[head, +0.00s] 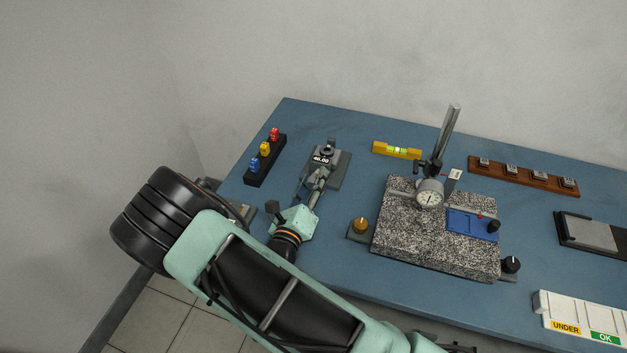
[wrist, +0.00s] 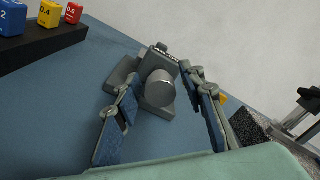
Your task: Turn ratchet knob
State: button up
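The grey micrometer (head: 325,160) sits in a stand on the blue bench, with a small lit readout facing up. Its round silver ratchet knob (wrist: 160,90) points toward the wrist camera in the wrist view. My gripper (wrist: 160,110) is open, with one blue-padded finger to the left of the knob and one to the right. Gaps show between both fingers and the knob, and the gripper is empty. How far the fingertips reach along the knob I cannot tell. In the head view my gripper (head: 313,192) lines up with the micrometer's near end, and it partly hides the knob.
A black rack (head: 265,163) with blue, yellow and red blocks stands left of the micrometer. To its right are a yellow level (head: 397,150) and a speckled granite plate (head: 390,235) with a dial gauge (head: 430,193) on a post. An orange knob (head: 361,225) stands near the plate's left edge.

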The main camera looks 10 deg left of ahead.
grip_shut()
jog(key=shift+m, duration=0.3)
